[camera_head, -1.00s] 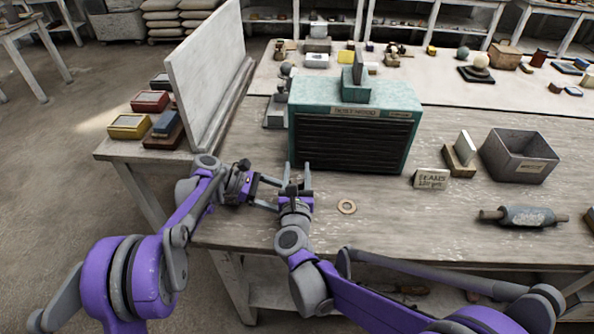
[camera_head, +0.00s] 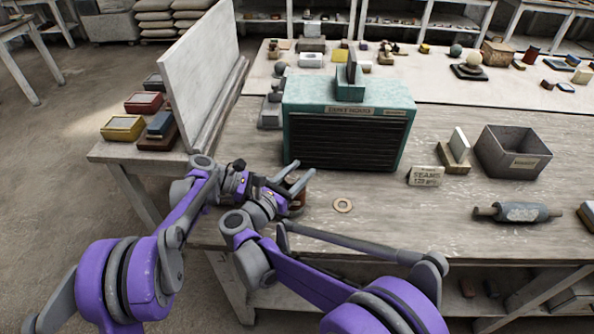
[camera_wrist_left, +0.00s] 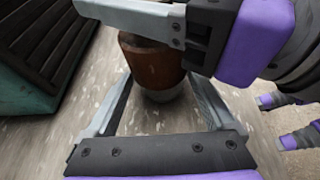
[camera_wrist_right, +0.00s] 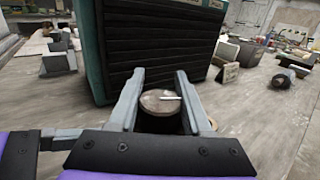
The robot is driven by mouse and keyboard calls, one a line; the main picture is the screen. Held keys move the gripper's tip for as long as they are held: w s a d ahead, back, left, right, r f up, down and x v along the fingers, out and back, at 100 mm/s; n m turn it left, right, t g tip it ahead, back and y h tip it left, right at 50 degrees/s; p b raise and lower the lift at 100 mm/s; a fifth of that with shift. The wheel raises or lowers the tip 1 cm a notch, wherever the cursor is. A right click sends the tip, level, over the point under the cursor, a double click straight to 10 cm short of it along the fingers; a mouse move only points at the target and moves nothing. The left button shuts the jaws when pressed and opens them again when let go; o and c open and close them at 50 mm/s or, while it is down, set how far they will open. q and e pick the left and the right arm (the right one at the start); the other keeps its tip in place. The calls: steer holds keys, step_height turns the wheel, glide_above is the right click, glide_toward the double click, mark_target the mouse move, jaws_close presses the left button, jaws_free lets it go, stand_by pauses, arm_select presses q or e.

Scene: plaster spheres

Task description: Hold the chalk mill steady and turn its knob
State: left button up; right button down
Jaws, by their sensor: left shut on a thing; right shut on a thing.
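The chalk mill (camera_head: 297,191) stands at the table's front edge, a small reddish-brown body mostly behind my grippers. In the left wrist view its brown body (camera_wrist_left: 150,65) sits between the fingers of my left gripper (camera_wrist_left: 158,82), which is shut on it; a paler lower part shows below. In the right wrist view its round grey-brown knob (camera_wrist_right: 160,103), with a white mark on top, sits between the fingers of my right gripper (camera_wrist_right: 159,92), which is shut on it. In the head view my right gripper (camera_head: 305,168) reaches across the mill and partly covers my left gripper.
A teal slatted cabinet (camera_head: 345,135) stands just behind the mill. A wooden ring (camera_head: 343,205) lies to the right. Further right are a small sign (camera_head: 426,176), a grey bin (camera_head: 513,152) and a roller (camera_head: 517,212). A pale upright board (camera_head: 203,75) stands at left.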

steer(key=shift+s+d+m+g+h, duration=0.1)
steer(key=shift+m+g+h, duration=0.35)
steer(key=shift+h, duration=0.2)
steer(key=shift+s+d+m+g+h, duration=0.1)
steer(key=shift+m+g+h, duration=0.25)
steer(key=shift+m+h, duration=0.25)
steer(key=shift+c, duration=1.7)
jaws_free()
steer(key=shift+r, duration=0.1)
step_height(320, 180, up, 10)
